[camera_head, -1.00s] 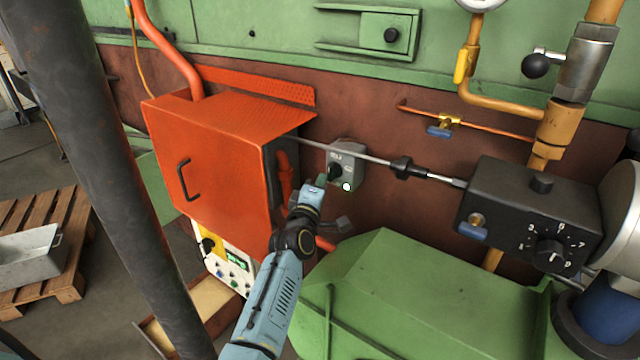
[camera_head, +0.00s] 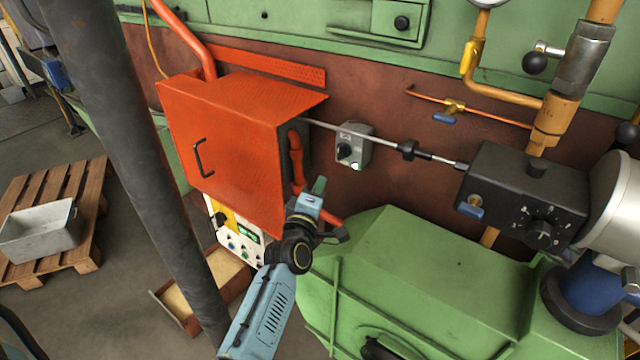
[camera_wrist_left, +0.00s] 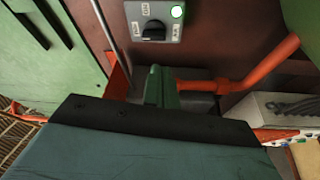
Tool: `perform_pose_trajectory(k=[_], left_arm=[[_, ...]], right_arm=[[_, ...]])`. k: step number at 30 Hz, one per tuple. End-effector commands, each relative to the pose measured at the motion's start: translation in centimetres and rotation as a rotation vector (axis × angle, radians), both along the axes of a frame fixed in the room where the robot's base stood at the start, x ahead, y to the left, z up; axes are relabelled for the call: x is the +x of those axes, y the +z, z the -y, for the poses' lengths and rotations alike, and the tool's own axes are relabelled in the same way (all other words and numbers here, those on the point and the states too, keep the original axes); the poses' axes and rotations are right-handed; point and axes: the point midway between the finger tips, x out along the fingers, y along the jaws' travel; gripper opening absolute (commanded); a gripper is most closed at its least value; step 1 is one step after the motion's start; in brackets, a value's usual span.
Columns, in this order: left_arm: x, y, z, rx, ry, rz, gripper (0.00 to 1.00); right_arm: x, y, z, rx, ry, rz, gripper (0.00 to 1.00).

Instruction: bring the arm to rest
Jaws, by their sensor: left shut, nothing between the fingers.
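My left arm comes in from the bottom of the head view. My left gripper (camera_head: 319,187) is shut and empty, in front of the brown wall and just right of the orange box. It sits below and left of a grey switch box (camera_head: 353,147) with a dark knob and a lit white-green lamp, clearly apart from it. In the left wrist view the green fingers of the gripper (camera_wrist_left: 160,86) show closed together below the same switch box (camera_wrist_left: 154,20). My right gripper is not in any view.
The orange box (camera_head: 226,135) stands close left of the gripper, with a control panel below it. A green housing (camera_head: 420,270) lies right of my forearm. A dark post (camera_head: 125,160) rises at left. A pallet with a metal tub (camera_head: 40,232) stands on the floor.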

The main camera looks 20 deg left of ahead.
Motion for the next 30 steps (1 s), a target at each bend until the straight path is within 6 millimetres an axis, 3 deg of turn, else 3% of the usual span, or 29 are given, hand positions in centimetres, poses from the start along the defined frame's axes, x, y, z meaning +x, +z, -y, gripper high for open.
perform_pose_trajectory(k=[8, 13, 17, 21, 24, 30], left_arm=[[-0.3, -0.2, 0.1, 0.02, -0.01, -0.016, 0.0], [-3.1, -2.4, 1.5, 0.205, -0.116, -0.17, 0.0], [-7.9, -5.4, 3.1, 0.458, -0.267, -0.376, 0.0], [-14.6, -8.2, 4.4, 0.727, -0.451, -0.6, 0.0], [-19.4, -9.5, 4.7, 0.887, -0.576, -0.737, 0.0], [-26.4, -10.3, 4.6, 1.081, -0.759, -0.918, 0.0]], right_arm=[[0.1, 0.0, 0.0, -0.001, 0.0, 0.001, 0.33], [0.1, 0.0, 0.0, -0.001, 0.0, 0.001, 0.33], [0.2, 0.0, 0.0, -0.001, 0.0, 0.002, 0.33], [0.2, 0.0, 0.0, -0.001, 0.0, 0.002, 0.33], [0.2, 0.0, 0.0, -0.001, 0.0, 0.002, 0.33], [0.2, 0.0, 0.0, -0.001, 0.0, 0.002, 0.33]])
